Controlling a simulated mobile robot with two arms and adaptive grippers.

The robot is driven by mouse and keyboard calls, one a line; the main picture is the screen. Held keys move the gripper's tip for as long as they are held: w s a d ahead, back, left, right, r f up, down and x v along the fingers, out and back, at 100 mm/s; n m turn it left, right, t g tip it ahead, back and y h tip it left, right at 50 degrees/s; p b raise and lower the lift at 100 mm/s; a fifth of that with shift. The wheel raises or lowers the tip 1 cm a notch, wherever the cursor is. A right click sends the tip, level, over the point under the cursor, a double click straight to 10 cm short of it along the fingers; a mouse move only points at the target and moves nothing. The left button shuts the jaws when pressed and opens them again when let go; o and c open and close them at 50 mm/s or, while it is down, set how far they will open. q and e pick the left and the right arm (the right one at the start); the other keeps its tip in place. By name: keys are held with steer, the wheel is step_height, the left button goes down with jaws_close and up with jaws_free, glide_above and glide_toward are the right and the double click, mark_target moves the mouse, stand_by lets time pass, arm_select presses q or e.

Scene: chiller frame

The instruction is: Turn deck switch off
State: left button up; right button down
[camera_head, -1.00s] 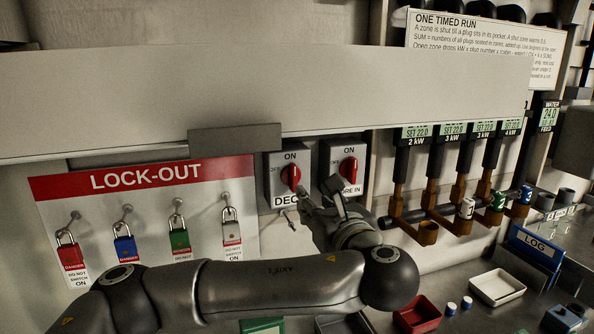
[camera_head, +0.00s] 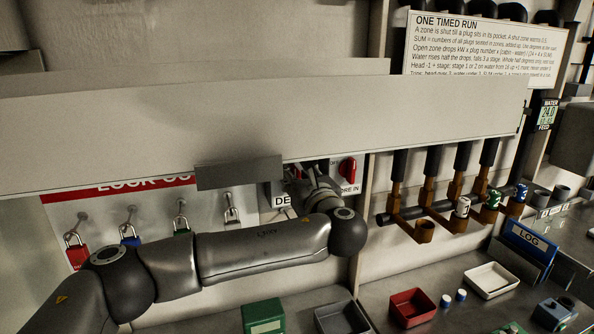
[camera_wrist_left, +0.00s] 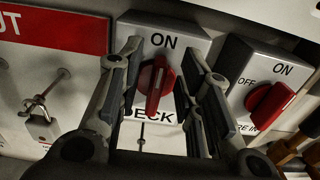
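The deck switch is a pale plate with a red knob (camera_wrist_left: 155,85), marked ON above and DECK below. The knob's grip stands nearly upright in line with ON. My left gripper (camera_wrist_left: 162,58) is open, one finger on each side of the knob, with gaps showing; contact is not clear. In the head view, the left gripper (camera_head: 312,178) covers the deck switch plate (camera_head: 281,202), and only part of its label shows. My right gripper is not in view.
A second red switch (camera_wrist_left: 270,103) sits close right of the gripper; it also shows in the head view (camera_head: 347,171). A lock-out board (camera_head: 65,208) with padlocks hangs to the left. A wide grey panel (camera_head: 400,130) overhangs the switches.

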arm_select(q)
jaws_close()
stand_by(0.3)
steer(key=shift+s+a+f+n+b, duration=0.1)
steer(key=shift+a+f+n+b, duration=0.35)
steer(key=shift+n+b, duration=2.35)
steer(key=shift+s+a+f+n+b, duration=0.15)
steer(key=shift+a+f+n+b, duration=0.3)
steer(key=shift+n+b, duration=2.3)
steer(key=shift+s+a+f+n+b, duration=0.1)
steer(key=shift+a+f+n+b, duration=0.35)
steer(key=shift+n+b, duration=2.35)
steer(key=shift+d+f+n+p, duration=0.1)
steer(key=shift+n+p, duration=0.45)
steer(key=shift+n, duration=0.2)
jaws_free()
